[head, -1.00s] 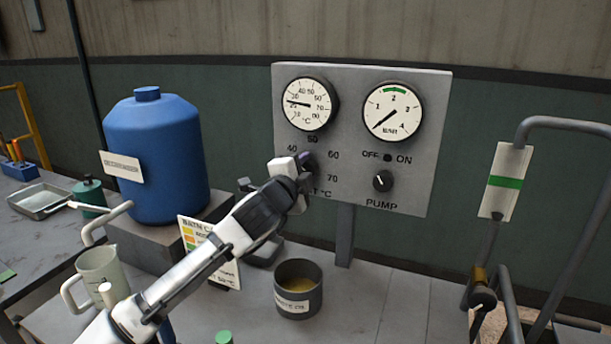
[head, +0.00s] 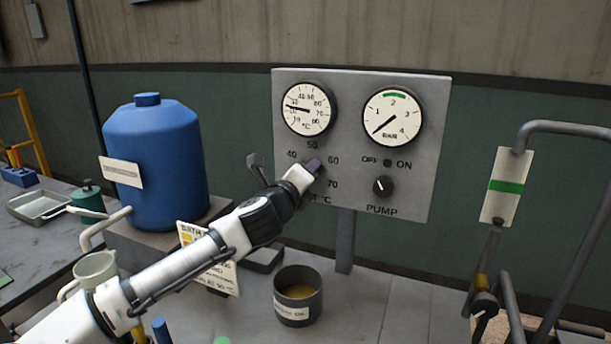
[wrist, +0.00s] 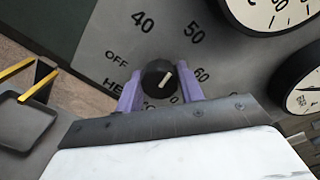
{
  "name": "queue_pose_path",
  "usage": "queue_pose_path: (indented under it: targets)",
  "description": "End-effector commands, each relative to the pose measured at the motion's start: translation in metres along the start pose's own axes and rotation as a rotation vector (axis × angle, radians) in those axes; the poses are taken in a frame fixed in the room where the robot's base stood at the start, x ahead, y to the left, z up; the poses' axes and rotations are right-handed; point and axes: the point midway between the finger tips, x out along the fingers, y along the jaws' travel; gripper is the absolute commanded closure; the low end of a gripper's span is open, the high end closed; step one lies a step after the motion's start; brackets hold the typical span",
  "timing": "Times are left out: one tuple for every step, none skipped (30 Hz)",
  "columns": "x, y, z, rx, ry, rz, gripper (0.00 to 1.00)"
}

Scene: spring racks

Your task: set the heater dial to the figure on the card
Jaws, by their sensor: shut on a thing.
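The heater dial (wrist: 153,72) is a round black knob with a white pointer line, on the grey panel (head: 345,90). In the wrist view my gripper (wrist: 160,83) has a purple finger on each side of it and is shut on it. The line slants up and right, roughly toward the 50 mark (wrist: 194,32); its exact setting I cannot tell. OFF, 40 and 60 also show around the dial. In the head view my gripper (head: 312,168) covers the dial. The card (head: 222,279) stands behind my arm, with most of its text hidden or too small to read.
The temperature gauge (head: 307,125) and the bar gauge (head: 392,132) are above. The pump switch (head: 383,187) is right of the dial. A blue tank (head: 155,170) stands left. A dark pot (head: 298,308) is on the bench below. Bent pipes with a green-banded tag (head: 505,188) are at right.

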Motion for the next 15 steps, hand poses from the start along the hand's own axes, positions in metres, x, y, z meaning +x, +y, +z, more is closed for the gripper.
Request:
queue_pose_path:
  targets:
    - [-0.0001, 0.0005, -0.0011, 0.028, 0.002, 0.002, 0.85]
    - [-0.0001, 0.0004, -0.0011, 0.044, 0.001, 0.002, 0.85]
    - [-0.0001, 0.0004, -0.0011, 0.064, 0.001, 0.001, 0.85]
    - [-0.0001, 0.0004, -0.0012, 0.078, 0.001, 0.001, 0.85]
    - [-0.0001, 0.0004, -0.0012, 0.090, 0.000, 0.002, 0.85]
    - [-0.0001, 0.0004, -0.0012, 0.105, 0.000, 0.002, 0.85]
    - [-0.0001, 0.0004, -0.0012, 0.115, -0.001, 0.002, 0.85]
    - [-0.0001, 0.0004, -0.0012, 0.124, -0.001, 0.002, 0.85]
    - [-0.0001, 0.0005, -0.0013, 0.135, -0.001, 0.002, 0.85]
    - [-0.0001, 0.0005, -0.0013, 0.142, -0.001, 0.002, 0.85]
    - [-0.0001, 0.0006, -0.0014, 0.147, -0.001, 0.002, 0.85]
    - [-0.0001, 0.0007, -0.0014, 0.153, -0.001, 0.002, 0.85]
    - [-0.0001, 0.0007, -0.0015, 0.157, -0.001, 0.002, 0.85]
    - [-0.0001, 0.0008, -0.0015, 0.159, -0.001, 0.003, 0.85]
    - [-0.0001, 0.0008, -0.0015, 0.162, -0.001, 0.003, 0.85]
